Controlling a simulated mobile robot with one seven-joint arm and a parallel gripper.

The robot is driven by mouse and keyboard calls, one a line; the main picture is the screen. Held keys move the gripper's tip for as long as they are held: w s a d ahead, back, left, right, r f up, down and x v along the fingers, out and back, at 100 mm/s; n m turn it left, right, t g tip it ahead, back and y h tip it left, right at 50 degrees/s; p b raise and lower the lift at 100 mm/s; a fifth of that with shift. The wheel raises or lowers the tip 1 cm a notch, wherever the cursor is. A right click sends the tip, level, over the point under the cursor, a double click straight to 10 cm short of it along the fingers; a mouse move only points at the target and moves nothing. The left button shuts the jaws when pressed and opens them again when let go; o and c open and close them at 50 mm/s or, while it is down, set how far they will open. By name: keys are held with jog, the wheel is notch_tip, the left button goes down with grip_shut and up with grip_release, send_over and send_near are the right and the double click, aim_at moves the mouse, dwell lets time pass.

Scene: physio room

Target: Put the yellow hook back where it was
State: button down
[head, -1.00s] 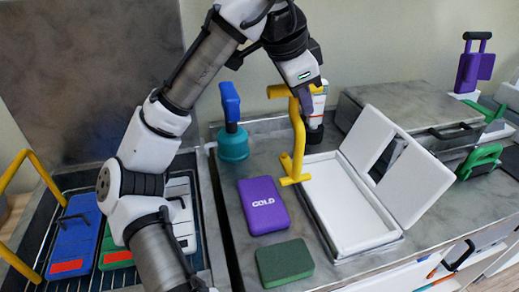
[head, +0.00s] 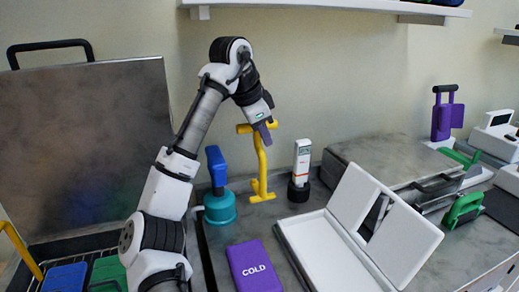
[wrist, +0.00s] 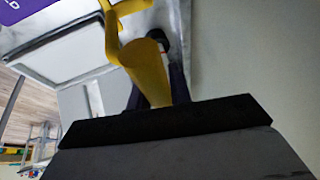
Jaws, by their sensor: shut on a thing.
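The yellow hook (head: 262,170) is upright, with a short bar at its top and a bent foot at its lower end. My gripper (head: 264,126) is shut on it near the top, close to the back wall. The hook is between the teal-based blue-handled tool (head: 219,205) and the white meter (head: 301,165). I cannot tell whether its foot touches the counter. In the wrist view the hook (wrist: 147,68) runs up from behind a dark gripper finger (wrist: 165,118), which hides its held part.
A white open-lidded box (head: 330,255) and a purple COLD pack (head: 253,268) lie on the counter in front. A grey metal case (head: 390,160) stands at right. A shelf (head: 330,8) hangs above. The counter around the hook's foot is bare.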

notch_tip(320, 180, down, 7)
jog(key=w+p, duration=0.1)
jog(key=w, duration=0.1)
jog(key=shift+w+a, duration=0.2)
jog(key=shift+a, duration=0.2)
jog(key=c, duration=1.7)
grip_release()
jog(key=shift+f, duration=0.15)
jog(key=o, duration=0.4)
jog(key=shift+v, duration=3.95)
